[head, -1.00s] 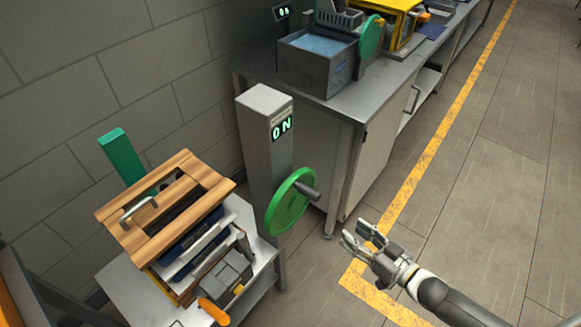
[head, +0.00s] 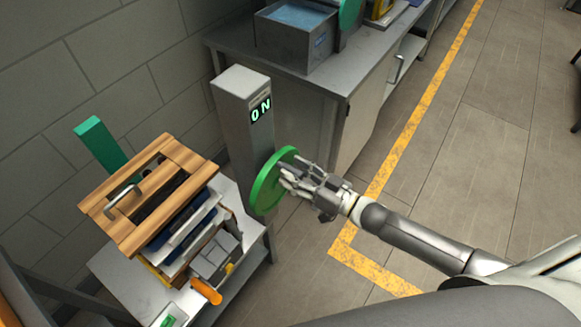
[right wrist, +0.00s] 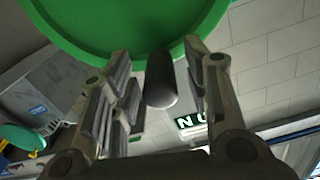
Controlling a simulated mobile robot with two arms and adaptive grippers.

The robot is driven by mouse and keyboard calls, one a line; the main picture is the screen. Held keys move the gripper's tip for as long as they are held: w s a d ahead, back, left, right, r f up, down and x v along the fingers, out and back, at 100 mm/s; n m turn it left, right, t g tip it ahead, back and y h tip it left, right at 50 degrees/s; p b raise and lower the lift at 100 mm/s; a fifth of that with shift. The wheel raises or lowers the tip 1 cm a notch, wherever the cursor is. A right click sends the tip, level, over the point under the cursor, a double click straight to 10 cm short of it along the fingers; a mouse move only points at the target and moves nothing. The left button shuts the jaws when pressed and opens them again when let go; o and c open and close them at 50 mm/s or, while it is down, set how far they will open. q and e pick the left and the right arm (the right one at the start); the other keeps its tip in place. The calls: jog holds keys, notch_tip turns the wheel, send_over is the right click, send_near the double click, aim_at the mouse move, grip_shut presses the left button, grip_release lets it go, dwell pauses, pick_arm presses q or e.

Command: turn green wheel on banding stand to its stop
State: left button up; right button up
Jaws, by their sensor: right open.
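The green wheel (head: 268,184) is mounted on the side of the grey banding stand (head: 243,125), whose display (head: 261,109) reads "ON". My right gripper (head: 287,178) is at the wheel's face in the head view. In the right wrist view the wheel (right wrist: 125,30) fills the top. Its dark handle knob (right wrist: 160,82) sticks out between the two open fingers of my right gripper (right wrist: 160,95), with a gap on each side. In the head view the knob is hidden behind the gripper. My left gripper is not in view.
A small table (head: 115,268) on the left holds a wooden crate lid (head: 150,190), stacked trays and an orange-handled tool (head: 206,291). A workbench (head: 335,75) with a grey basin (head: 295,40) stands behind the stand. Floor (head: 470,170) to the right is clear.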

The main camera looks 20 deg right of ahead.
jog(key=shift+x, duration=0.8)
grip_shut()
